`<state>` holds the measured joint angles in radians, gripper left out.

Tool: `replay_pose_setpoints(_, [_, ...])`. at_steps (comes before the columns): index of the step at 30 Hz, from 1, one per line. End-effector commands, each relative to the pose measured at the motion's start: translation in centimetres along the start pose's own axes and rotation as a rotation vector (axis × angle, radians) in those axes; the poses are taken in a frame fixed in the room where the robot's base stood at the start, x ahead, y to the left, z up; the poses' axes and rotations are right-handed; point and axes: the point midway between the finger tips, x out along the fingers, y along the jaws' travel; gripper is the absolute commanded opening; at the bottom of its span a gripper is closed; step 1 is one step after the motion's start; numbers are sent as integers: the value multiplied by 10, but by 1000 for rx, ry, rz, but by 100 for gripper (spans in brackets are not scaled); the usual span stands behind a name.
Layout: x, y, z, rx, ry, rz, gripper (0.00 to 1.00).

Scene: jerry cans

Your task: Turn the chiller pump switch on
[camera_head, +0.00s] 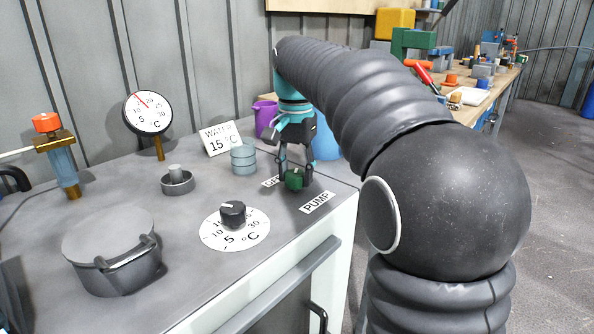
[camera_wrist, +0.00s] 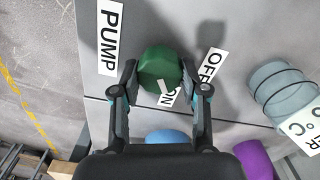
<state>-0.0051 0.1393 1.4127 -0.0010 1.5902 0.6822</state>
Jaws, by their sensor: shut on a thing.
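The pump switch is a green knob (camera_head: 294,179) on the chiller's grey top, near the right edge. It also shows in the wrist view (camera_wrist: 159,64). My gripper (camera_head: 294,172) reaches down over it, and its two fingers are shut on opposite sides of the knob. In the wrist view, a "PUMP" label (camera_wrist: 110,38) lies left of the knob, an "OFF" label (camera_wrist: 208,66) right of it, and an "ON" label (camera_wrist: 168,97) is partly hidden at its lower edge. A small white mark on the knob's lower edge is close to the "ON" label.
A temperature dial (camera_head: 234,227) lies in front of the switch. A purple cup (camera_head: 264,117) is behind.

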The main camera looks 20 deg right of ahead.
Motion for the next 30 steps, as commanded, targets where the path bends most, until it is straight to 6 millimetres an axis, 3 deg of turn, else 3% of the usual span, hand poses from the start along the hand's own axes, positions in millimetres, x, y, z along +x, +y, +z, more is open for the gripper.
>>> replay_pose_setpoints(20, [0,-2,0,58,-1,-4,9])
replay_pose_setpoints(21, [0,-2,0,57,-1,-4,54])
replay_pose_setpoints(23, [0,-1,0,57,-1,-3,69])
replay_pose_setpoints(30, [0,0,-1,60,0,-2,69])
